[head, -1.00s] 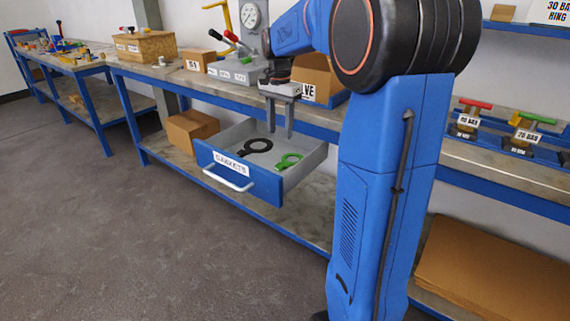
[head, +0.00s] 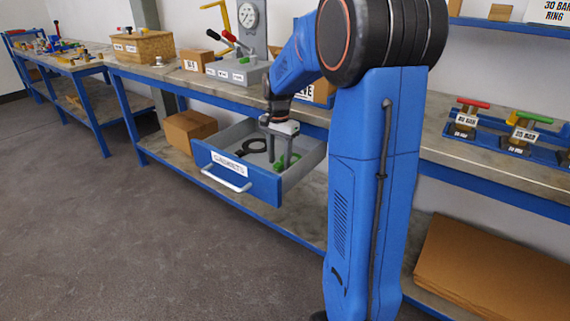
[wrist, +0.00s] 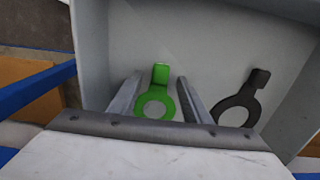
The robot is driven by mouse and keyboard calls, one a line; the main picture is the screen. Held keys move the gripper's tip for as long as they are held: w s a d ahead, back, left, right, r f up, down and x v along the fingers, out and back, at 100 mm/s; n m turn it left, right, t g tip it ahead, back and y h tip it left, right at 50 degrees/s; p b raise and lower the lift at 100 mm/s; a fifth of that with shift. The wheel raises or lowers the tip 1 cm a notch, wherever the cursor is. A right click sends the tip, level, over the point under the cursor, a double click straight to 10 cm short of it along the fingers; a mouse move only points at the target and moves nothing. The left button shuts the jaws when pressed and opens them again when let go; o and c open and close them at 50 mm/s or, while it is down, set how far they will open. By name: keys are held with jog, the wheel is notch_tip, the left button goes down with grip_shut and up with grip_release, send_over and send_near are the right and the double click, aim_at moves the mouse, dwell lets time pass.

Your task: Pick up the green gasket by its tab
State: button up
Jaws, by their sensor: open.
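The green gasket (wrist: 156,98) is a flat ring with a tab, lying in the open gaskets drawer (head: 238,181). In the wrist view its tab (wrist: 160,74) points toward the top of the picture. My gripper (wrist: 157,92) is open above it, one finger on each side of the gasket in that view. I cannot tell how far the fingertips are above the drawer floor. In the head view my gripper (head: 279,155) reaches down into the drawer and partly hides the green gasket (head: 286,161).
A black gasket (wrist: 240,102) with a tab lies in the drawer beside the green one. The drawer walls (wrist: 92,50) stand close around. The workbench (head: 190,82) runs above the drawer, with a gauge stand (head: 249,30) and boxes on it.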

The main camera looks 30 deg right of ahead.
jog(key=shift+f, duration=0.25)
jog(key=c, duration=1)
jog(key=shift+r, duration=0.15)
